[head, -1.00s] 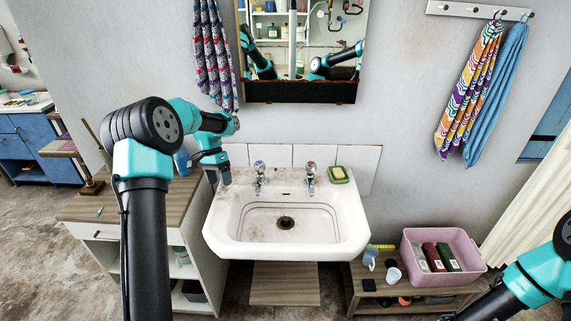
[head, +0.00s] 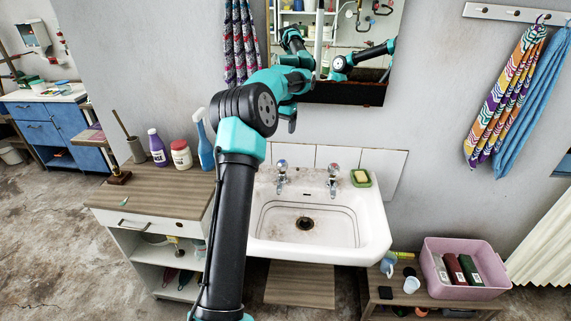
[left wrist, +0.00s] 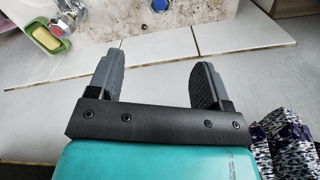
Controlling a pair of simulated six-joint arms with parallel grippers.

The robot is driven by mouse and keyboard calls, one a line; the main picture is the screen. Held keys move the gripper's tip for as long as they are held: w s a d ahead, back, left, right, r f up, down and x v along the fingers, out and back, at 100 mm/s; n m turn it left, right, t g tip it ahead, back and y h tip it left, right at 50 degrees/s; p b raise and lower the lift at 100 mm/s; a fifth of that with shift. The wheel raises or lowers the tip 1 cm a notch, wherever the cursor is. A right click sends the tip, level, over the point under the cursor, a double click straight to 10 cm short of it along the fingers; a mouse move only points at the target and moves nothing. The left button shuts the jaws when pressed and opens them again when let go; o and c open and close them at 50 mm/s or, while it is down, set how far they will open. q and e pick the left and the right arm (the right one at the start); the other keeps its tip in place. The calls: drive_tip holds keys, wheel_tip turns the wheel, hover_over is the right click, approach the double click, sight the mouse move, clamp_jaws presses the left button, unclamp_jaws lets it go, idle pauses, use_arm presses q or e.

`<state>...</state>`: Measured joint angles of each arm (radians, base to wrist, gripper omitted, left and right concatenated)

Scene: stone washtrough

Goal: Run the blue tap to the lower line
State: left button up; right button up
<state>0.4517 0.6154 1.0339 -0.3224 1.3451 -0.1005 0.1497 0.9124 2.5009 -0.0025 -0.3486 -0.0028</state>
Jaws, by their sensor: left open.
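The white sink (head: 378,235) has two taps at its back. The left tap has a blue top (head: 281,164) and also shows in the left wrist view (left wrist: 160,4). The right tap has a red top (head: 334,168), which shows in the left wrist view too (left wrist: 92,3). Thin dark lines run around the basin wall (head: 345,222), above the dark drain (head: 305,224). I see no water. My left gripper (head: 291,126) is above and behind the blue tap, close to the wall. In the left wrist view the gripper (left wrist: 158,60) is open and empty. My right gripper is out of view.
A soap dish (head: 361,179) sits at the sink's back right corner. A mirror (head: 334,92) hangs above. A blue spray bottle (head: 205,150) and several containers stand on the left cabinet (head: 165,196). A pink crate (head: 466,292) is at lower right.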

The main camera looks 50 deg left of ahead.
sight(282, 160)
use_arm(q)
wheel_tip(282, 160, down, 17)
drive_tip(key=shift+f, duration=0.15)
idle(0.5)
drive_tip(key=shift+c, duration=0.3)
drive_tip(key=c, duration=0.9)
drive_tip(key=shift+o, duration=0.2)
drive_tip(key=shift+n, duration=0.3)
drive_tip(key=shift+s+a+n, duration=0.1)
drive_tip(key=shift+n, duration=2.8)
drive_tip(key=o, duration=0.9)
